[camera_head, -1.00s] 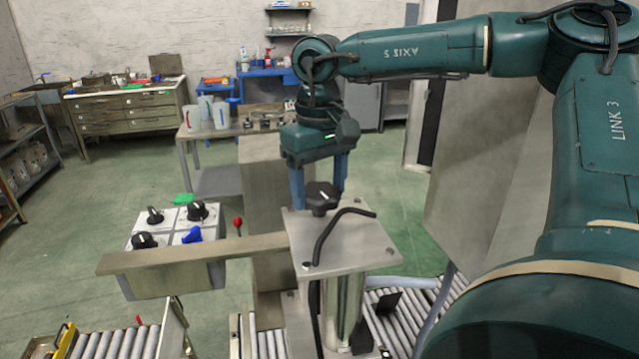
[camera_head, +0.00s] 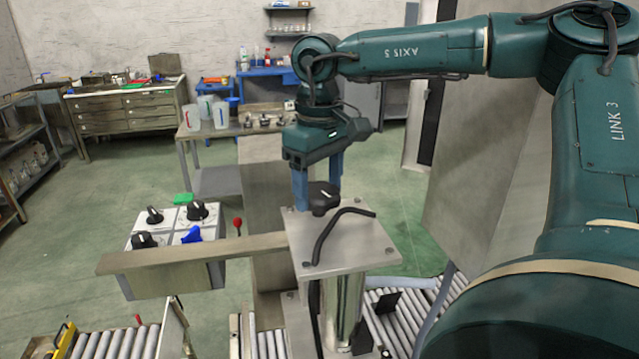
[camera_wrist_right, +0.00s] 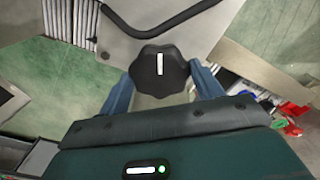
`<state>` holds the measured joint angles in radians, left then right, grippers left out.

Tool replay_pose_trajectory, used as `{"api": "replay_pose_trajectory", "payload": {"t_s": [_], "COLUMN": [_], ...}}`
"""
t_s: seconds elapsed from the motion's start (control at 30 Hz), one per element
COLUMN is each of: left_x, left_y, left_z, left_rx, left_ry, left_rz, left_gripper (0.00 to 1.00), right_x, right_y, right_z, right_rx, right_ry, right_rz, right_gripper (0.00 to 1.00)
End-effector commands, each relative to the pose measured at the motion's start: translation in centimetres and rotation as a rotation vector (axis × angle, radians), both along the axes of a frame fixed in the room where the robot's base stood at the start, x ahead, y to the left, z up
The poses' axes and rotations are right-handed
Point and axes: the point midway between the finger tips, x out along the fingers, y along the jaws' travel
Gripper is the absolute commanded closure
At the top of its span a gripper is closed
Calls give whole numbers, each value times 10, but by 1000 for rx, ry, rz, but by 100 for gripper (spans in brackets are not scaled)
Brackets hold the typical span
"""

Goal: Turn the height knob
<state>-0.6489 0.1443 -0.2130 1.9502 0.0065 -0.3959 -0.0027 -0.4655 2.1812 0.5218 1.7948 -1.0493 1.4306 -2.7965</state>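The height knob (camera_head: 323,198) is black and lobed with a white line. It sits on top of a square metal plate (camera_head: 355,240) on a column. My right gripper (camera_head: 318,192) points down over it, with its blue fingers on either side of the knob. In the right wrist view the knob (camera_wrist_right: 159,72) fills the space between the fingertips of the gripper (camera_wrist_right: 161,80), which look closed on its sides. The white line points straight up in that view. The contact itself is partly hidden by the knob. My left gripper is not in view.
A bent black rod (camera_head: 340,228) lies on the plate close to the knob. A control box (camera_head: 178,232) with black knobs and a blue one stands at the left, behind a metal bar (camera_head: 195,253). Roller conveyors (camera_head: 118,343) run below. A red-tipped lever (camera_head: 238,222) stands between.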

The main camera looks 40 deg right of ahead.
Motion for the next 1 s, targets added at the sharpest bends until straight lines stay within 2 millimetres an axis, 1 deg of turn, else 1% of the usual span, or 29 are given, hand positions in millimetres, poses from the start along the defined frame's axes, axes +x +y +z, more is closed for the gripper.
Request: {"api": "replay_pose_trajectory", "payload": {"t_s": [0.03, 0.23, 0.47, 0.57, 0.67, 0.73, 1.0], "left_x": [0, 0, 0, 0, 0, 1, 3], "left_y": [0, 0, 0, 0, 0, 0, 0], "left_z": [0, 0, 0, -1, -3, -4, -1], "left_rx": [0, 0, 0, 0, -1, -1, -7], "left_ry": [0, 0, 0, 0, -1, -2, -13], "left_rz": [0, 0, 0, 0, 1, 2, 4], "left_gripper": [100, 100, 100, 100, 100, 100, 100], "right_x": [0, 0, 0, 0, 1, 0, 0], "right_y": [0, 0, 0, 0, 0, 0, 0], "right_z": [1, 0, 0, 5, 18, 32, 94], "right_rx": [0, 0, 0, -1, -2, -3, -3], "right_ry": [-2, 0, 2, 0, -2, -3, -3], "right_rz": [-1, -1, 0, 0, -1, -2, -2], "right_gripper": [31, 14, 14, 14, 14, 14, 14]}}
